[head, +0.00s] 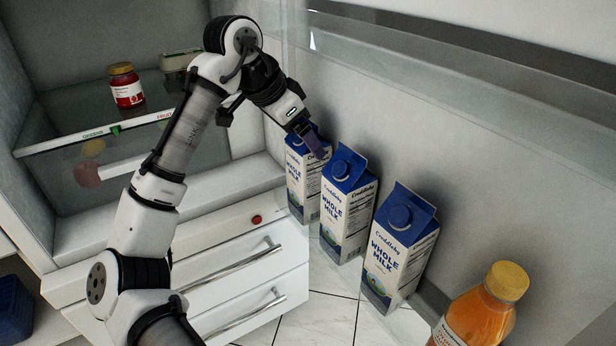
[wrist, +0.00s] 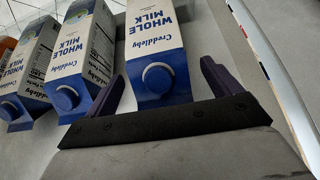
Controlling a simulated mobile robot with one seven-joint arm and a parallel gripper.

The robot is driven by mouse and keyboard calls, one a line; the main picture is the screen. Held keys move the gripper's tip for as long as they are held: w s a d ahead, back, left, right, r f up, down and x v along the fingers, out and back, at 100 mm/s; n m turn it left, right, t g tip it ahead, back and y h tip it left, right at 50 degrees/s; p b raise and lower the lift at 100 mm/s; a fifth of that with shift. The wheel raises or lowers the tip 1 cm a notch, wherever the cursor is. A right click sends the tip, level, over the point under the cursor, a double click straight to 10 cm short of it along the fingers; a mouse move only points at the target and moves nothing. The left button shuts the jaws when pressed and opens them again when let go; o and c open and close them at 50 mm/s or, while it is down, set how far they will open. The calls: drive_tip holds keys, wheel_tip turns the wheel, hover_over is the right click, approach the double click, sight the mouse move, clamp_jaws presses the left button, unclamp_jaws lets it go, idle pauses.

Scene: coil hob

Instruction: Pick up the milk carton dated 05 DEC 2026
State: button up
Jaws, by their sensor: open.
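Three blue-and-white whole milk cartons stand in a row in the fridge door shelf. In the head view they are the left carton (head: 301,188), the middle carton (head: 345,207) and the right carton (head: 398,250). No date is legible on any of them. My gripper (head: 312,143) is at the top of the left carton, partly hiding it. In the wrist view my open gripper (wrist: 163,85) has its fingers on either side of that carton (wrist: 152,32), near its blue cap. Contact cannot be told. The middle carton (wrist: 85,50) is close beside one finger; the right carton (wrist: 27,68) is farther left.
An orange juice bottle (head: 482,308) with a yellow cap stands right of the cartons. The door wall (head: 500,180) rises behind the row. Fridge shelves hold a red jar (head: 126,88); white drawers with bar handles (head: 235,265) are below.

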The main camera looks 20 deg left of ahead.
sight(308, 171)
drive_tip(key=shift+x, duration=2)
drive_tip(key=shift+r, duration=0.1)
clamp_jaws()
